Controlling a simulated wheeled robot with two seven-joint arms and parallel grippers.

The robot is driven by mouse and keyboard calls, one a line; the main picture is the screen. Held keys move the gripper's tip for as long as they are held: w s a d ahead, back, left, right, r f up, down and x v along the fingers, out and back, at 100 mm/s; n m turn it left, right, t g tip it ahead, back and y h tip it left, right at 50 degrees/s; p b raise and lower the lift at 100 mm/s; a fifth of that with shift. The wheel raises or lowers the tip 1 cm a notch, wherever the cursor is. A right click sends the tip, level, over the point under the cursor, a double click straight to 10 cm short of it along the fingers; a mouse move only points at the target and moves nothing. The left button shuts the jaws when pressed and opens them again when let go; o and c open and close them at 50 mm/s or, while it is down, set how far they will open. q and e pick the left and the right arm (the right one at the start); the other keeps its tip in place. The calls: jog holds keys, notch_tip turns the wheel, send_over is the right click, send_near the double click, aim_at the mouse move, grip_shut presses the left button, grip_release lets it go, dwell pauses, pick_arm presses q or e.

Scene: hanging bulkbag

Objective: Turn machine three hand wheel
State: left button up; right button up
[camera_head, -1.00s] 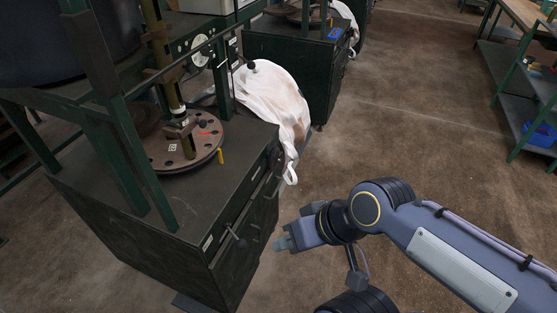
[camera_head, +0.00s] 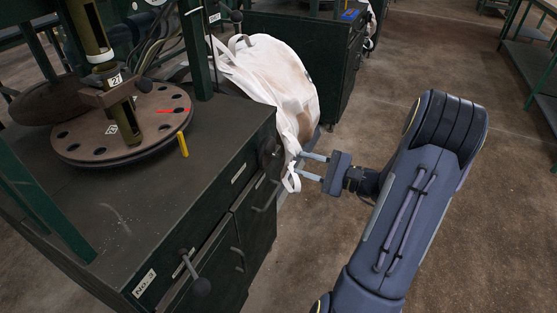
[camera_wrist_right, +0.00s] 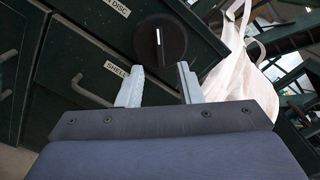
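The green machine (camera_head: 190,200) carries a "No. 3" label (camera_head: 145,283) on its front edge. A round black hand wheel or knob (camera_head: 267,150) is on its front, near the far corner. In the right wrist view, a black disc with a white line (camera_wrist_right: 160,42) faces me just beyond the fingertips, with a "DISC" label (camera_wrist_right: 117,8) up and left of it. My right gripper (camera_head: 301,164) is open and empty, its fingers pointing at the machine front; it also shows in the right wrist view (camera_wrist_right: 159,67). The fingers appear apart from the disc. My left gripper is out of view.
A white bulk bag (camera_head: 275,80) hangs behind the machine, close to my right fingertips. A crank handle (camera_head: 198,284) sticks out from the machine's nearer front. A perforated round plate (camera_head: 125,130) sits on top. Open floor (camera_head: 430,60) lies to the right.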

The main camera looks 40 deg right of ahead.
aim_at(275, 155)
jog(key=b+x, duration=0.1)
jog(key=x, duration=0.6)
jog(key=shift+w+a, duration=0.2)
jog(key=shift+r, duration=0.1)
grip_shut()
